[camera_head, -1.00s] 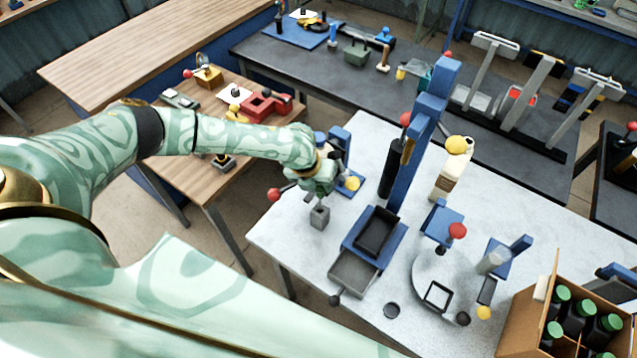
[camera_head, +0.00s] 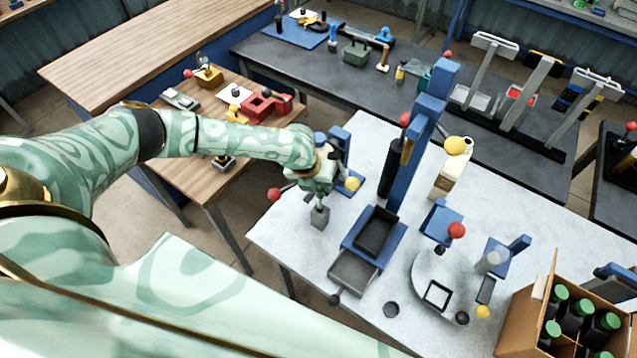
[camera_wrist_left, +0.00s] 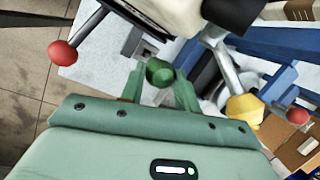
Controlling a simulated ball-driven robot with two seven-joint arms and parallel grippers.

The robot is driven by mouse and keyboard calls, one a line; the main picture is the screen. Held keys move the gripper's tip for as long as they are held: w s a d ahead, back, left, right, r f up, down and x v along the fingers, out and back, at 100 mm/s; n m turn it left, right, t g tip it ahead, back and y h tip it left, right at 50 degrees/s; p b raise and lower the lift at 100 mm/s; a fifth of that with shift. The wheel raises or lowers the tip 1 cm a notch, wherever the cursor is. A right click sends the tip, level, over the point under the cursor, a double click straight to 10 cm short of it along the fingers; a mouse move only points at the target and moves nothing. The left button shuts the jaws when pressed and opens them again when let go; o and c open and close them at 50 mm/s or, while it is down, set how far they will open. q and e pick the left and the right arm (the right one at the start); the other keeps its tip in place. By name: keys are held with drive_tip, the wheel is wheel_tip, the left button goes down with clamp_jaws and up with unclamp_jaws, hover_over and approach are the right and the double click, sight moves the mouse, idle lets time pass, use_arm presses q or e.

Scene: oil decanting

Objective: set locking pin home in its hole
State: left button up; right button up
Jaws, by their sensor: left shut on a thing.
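My left gripper (camera_head: 319,190) is shut on a dark green round knob (camera_wrist_left: 159,72), seen between its two fingers in the left wrist view; I take this knob to be the locking pin's head. A small grey block (camera_head: 319,217) lies just below the gripper, at the left part of the white table. It also shows in the left wrist view (camera_wrist_left: 138,44), just beyond the knob. The pin's lower end is hidden, so I cannot tell whether it is in a hole. My right gripper is not in view.
A red ball lever (camera_head: 274,195) and a yellow knob (camera_head: 352,183) flank the gripper closely. A blue press column (camera_head: 425,110) and a dark tray (camera_head: 354,272) stand to the right on the white table (camera_head: 300,255). A carton of bottles (camera_head: 520,320) is at the lower right.

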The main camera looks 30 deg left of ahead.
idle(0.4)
use_arm(q)
drive_tip(key=shift+f+b, duration=3.2)
drive_tip(key=shift+f, duration=0.75)
drive_tip(key=o, duration=1.2)
wheel_tip(320, 180, up, 16)
drive_tip(key=p, duration=0.2)
hover_over(319, 201)
drive_tip(key=s+a, duration=0.2)
drive_tip(key=s, duration=0.2)
drive_tip(key=shift+s+a+f, duration=0.1)
drive_tip(key=shift+f, duration=0.05)
